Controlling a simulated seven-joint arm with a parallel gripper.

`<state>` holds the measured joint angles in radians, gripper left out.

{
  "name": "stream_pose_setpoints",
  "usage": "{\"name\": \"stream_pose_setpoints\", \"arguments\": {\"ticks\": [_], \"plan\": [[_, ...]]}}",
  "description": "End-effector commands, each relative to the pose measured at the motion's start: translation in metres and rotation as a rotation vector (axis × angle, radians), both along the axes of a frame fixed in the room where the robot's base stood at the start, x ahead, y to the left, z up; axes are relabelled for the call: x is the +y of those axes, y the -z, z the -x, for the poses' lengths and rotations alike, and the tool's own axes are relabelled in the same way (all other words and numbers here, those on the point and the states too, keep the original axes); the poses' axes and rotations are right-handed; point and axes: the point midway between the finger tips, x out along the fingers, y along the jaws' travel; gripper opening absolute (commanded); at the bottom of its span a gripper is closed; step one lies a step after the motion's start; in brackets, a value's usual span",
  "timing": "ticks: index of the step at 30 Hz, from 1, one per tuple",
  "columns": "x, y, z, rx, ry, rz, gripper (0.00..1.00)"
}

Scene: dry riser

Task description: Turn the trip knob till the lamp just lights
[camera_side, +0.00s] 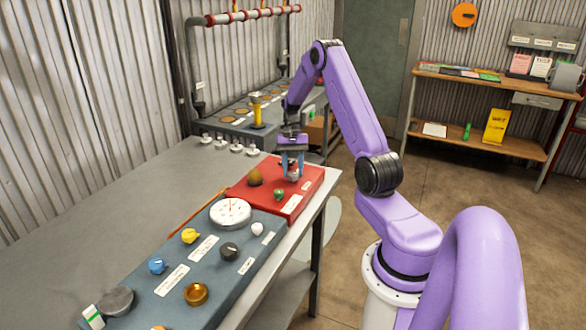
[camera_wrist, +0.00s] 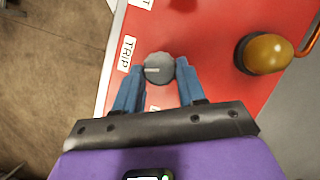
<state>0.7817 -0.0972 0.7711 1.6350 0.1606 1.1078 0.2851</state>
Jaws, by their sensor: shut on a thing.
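The trip knob (camera_wrist: 159,67) is a grey round knob with a pale pointer line, on the red panel (camera_wrist: 208,22) beside a "TRIP" label (camera_wrist: 127,53). In the wrist view my gripper (camera_wrist: 159,76) has its blue fingers shut on the knob, one on each side. The lamp (camera_wrist: 264,53) is an amber dome on the same panel, dull with no visible glow. In the side view my gripper (camera_side: 292,172) points down at the red panel (camera_side: 312,175), and the lamp (camera_side: 255,177) is left of it. The knob is mostly hidden there by the fingers.
A green knob (camera_side: 279,194) sits near the gripper. A blue-grey panel (camera_side: 225,285) with a white dial (camera_side: 230,212), a yellow knob (camera_side: 190,236) and other controls lies nearer. The grey bench (camera_side: 100,240) is clear at left.

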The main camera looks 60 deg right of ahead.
Motion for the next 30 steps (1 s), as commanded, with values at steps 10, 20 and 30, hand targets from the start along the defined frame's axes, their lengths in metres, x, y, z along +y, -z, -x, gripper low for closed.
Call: {"name": "stream_pose_setpoints", "arguments": {"ticks": [10,20,30], "plan": [[-0.001,-0.001,0.0,-0.001,-0.003,0.001,0.66],[-0.001,-0.002,0.0,-0.001,-0.003,0.0,0.66],[-0.018,-0.046,-0.01,-0.006,-0.002,0.004,0.66]]}}
